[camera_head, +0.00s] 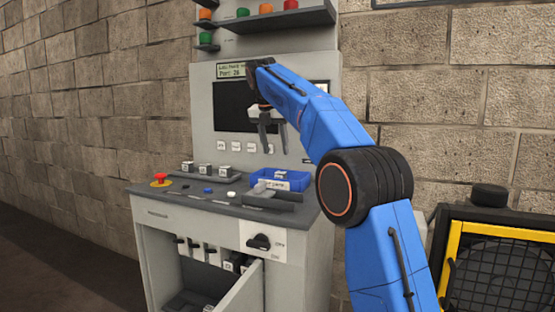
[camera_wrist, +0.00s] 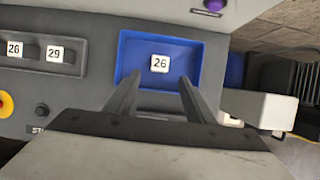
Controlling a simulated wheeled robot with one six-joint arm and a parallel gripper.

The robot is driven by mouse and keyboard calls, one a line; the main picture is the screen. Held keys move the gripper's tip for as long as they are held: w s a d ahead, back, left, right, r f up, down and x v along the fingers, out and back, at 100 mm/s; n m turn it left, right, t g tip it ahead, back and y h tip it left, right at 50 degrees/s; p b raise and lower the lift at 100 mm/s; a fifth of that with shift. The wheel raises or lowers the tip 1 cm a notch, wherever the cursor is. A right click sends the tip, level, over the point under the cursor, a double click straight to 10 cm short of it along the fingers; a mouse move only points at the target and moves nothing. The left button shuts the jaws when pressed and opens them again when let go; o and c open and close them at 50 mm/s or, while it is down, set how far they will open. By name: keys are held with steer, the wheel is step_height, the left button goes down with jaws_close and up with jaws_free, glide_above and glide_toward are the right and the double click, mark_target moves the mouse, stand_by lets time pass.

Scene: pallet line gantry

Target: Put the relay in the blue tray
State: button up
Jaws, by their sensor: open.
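The blue tray (camera_head: 296,185) stands at the right of the console's worktop; in the wrist view its rim shows as a blue box (camera_wrist: 206,62). A small relay with a white label reading 26 (camera_wrist: 160,64) lies inside the tray, apart from its walls. My gripper (camera_head: 274,146) hangs above the tray, fingers pointing down. In the wrist view my gripper (camera_wrist: 157,84) is open and empty, its two fingers on the near side of the relay. The fingers hide part of the tray's near side.
A red button (camera_head: 160,178) is at the left edge. The cabinet door (camera_head: 243,291) below hangs open.

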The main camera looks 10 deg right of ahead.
steer(key=shift+v, duration=1.15)
steer(key=shift+s, duration=0.1)
steer(key=s+d+f+m+y, duration=0.1)
steer(key=s+d+f+m, duration=0.3)
steer(key=s, duration=0.5)
steer(key=s+d+f+m, duration=0.1)
steer(key=s+f+m, duration=0.1)
steer(key=s+m, duration=0.55)
steer(key=s+d+f+m+y, duration=0.1)
steer(key=s+d+f+m, duration=0.25)
steer(key=s, duration=0.65)
steer(key=s+f+m+t, duration=0.1)
steer(key=s+f+m, duration=1.2)
steer(key=s+f, duration=1.3)
steer(key=shift+d+f+m+y, duration=0.35)
steer(key=shift+m+y, duration=0.05)
